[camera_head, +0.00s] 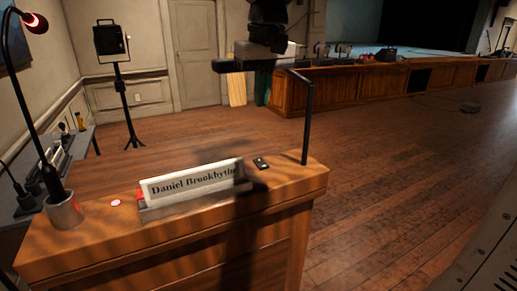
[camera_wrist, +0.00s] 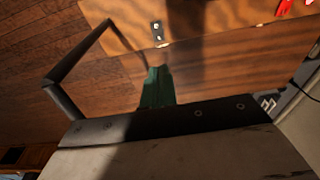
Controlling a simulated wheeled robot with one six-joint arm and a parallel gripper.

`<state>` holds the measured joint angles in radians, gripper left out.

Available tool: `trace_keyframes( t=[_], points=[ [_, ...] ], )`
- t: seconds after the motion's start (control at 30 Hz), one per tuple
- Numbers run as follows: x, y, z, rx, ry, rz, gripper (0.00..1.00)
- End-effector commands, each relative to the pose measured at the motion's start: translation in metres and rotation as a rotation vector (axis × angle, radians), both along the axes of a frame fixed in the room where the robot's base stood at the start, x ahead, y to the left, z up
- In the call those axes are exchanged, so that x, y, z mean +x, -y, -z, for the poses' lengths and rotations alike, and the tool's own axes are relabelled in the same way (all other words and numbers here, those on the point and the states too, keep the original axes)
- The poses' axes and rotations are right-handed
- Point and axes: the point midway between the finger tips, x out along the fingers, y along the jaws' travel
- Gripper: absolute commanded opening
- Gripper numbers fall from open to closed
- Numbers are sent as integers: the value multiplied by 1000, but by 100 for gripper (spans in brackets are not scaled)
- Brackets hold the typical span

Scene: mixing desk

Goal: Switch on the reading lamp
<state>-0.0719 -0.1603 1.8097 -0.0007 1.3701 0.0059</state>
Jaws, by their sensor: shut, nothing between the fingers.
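The reading lamp (camera_head: 308,120) is a thin black post at the right end of the wooden lectern, bent at the top towards a dark horizontal bar. Its bent post (camera_wrist: 75,65) also shows at the left in the wrist view. A small dark switch plate (camera_head: 261,163) lies on the lectern top, left of the post. In the wrist view, the plate (camera_wrist: 157,31) shows two pale spots. My gripper (camera_head: 266,45) is shut and empty, high above the plate and apart from it. Its fingertips are hard to make out against the dark bar. I cannot tell whether the lamp is lit.
A nameplate (camera_head: 192,184) stands left of the plate on the lectern (camera_head: 285,185). A small red-and-white disc (camera_head: 116,203) and a gooseneck microphone (camera_head: 65,208) with a red ring are further left. A side table (camera_head: 78,150) stands at the left. The floor on the right is mostly clear.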

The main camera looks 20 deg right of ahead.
Motion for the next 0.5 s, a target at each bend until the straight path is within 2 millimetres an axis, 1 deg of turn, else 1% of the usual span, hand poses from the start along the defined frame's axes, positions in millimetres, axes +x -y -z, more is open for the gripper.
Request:
trace_keyframes(
  t=[0.17, 0.27, 0.37, 0.5],
  points=[
    [0, 0, 5, 0, -2, 0, 0],
    [2, 0, 16, 0, -2, 0, 0],
    [3, 0, 34, 0, -4, 0, 0],
    [7, 0, 65, 0, -4, 0, 0]
  ],
)
